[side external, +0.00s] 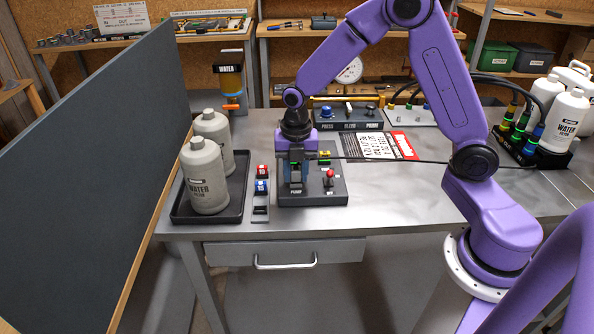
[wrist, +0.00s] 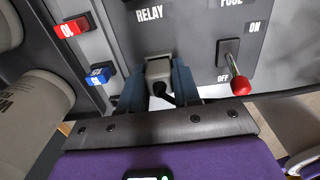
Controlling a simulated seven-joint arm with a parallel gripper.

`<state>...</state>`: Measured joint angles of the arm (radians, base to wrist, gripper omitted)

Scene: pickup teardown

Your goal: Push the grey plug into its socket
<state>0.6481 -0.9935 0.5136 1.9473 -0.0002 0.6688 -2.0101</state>
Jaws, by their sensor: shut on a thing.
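The grey plug (wrist: 159,70) is between the dark blue-grey fingers of my gripper (wrist: 160,88), at the control panel below the RELAY label in the wrist view. A dark cable end shows at its near side. In the side view my gripper (side external: 296,180) points down over the dark grey panel (side external: 335,192), above the PUMP label. The fingers largely cover the plug there. The socket is hidden under the plug and fingers, and I cannot tell how deep the plug sits.
A red-tipped ON/OFF lever (wrist: 240,84) stands right of my fingers. A red block (side external: 262,171) and a blue block (side external: 262,187) sit on a strip to the left. Water bottles (side external: 205,178) stand in a black tray (side external: 238,200). The bench front right is clear.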

